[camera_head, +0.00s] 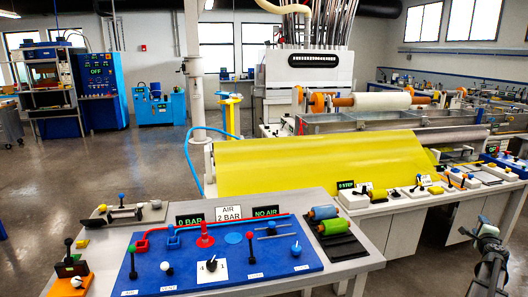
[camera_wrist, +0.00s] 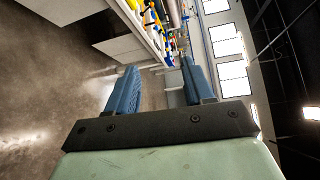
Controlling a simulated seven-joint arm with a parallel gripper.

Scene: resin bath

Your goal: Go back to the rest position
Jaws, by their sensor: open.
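My gripper (camera_head: 486,230) is at the lower right of the head view, in front of the white bench and apart from it. In the wrist view my gripper (camera_wrist: 158,72) shows two blue fingers spread apart with nothing between them. The wrist view is turned on its side, with the bench and windows beyond the fingertips. No held object shows in either view.
A grey table (camera_head: 345,268) with a blue control panel (camera_head: 185,275), levers and two rollers stands front centre. Behind it, a yellow sheet (camera_head: 320,160) slopes across the machine. A white bench (camera_head: 400,207) with levers is at right. Open floor (camera_head: 425,265) lies below my gripper.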

